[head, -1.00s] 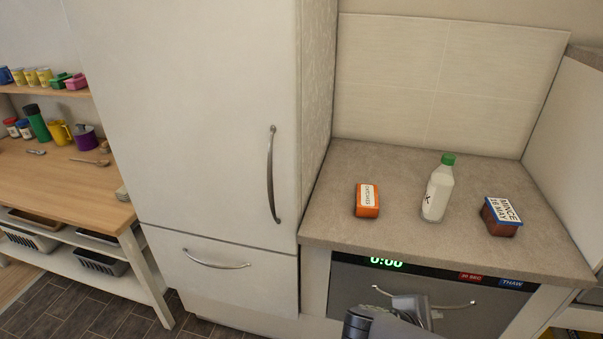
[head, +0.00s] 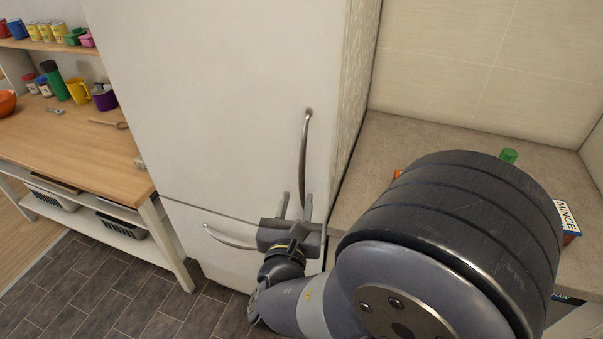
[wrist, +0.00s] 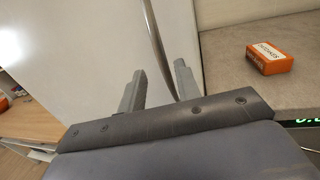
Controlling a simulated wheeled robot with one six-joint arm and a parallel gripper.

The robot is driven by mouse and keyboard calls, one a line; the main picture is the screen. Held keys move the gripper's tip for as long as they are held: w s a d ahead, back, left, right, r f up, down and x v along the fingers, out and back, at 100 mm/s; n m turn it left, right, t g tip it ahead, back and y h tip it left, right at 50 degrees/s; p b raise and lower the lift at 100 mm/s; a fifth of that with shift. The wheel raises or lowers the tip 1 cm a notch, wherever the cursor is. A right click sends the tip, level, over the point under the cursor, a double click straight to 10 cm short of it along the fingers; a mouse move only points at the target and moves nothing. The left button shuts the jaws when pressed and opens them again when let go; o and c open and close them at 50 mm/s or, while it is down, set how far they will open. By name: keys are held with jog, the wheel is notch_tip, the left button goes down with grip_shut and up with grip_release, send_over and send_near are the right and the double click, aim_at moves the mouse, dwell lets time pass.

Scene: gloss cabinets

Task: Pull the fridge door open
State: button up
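The fridge door (head: 220,95) is a tall white panel and looks closed. Its curved vertical metal handle (head: 304,150) is on the door's right side. My gripper (head: 294,202) is open, with its two fingers pointing up near the handle's lower end. In the wrist view, the handle (wrist: 155,45) comes down between the two spread fingers (wrist: 158,82) and its lower part shows in the gap. I cannot tell whether either finger touches it.
A lower drawer with a curved handle (head: 230,243) is below the door. The counter (head: 410,140) at right holds an orange box (wrist: 270,57), a green-capped bottle (head: 509,156) and a labelled tub (head: 566,222). A wooden bench (head: 75,140) stands at left.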

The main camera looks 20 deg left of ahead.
aim_at(302, 180)
jog(key=w, duration=0.2)
jog(key=w+p, duration=0.1)
jog(key=w, duration=0.2)
jog(key=w+a, duration=0.1)
jog(key=w, duration=0.2)
jog(key=shift+p, duration=0.3)
jog(key=shift+c, duration=0.5)
grip_shut()
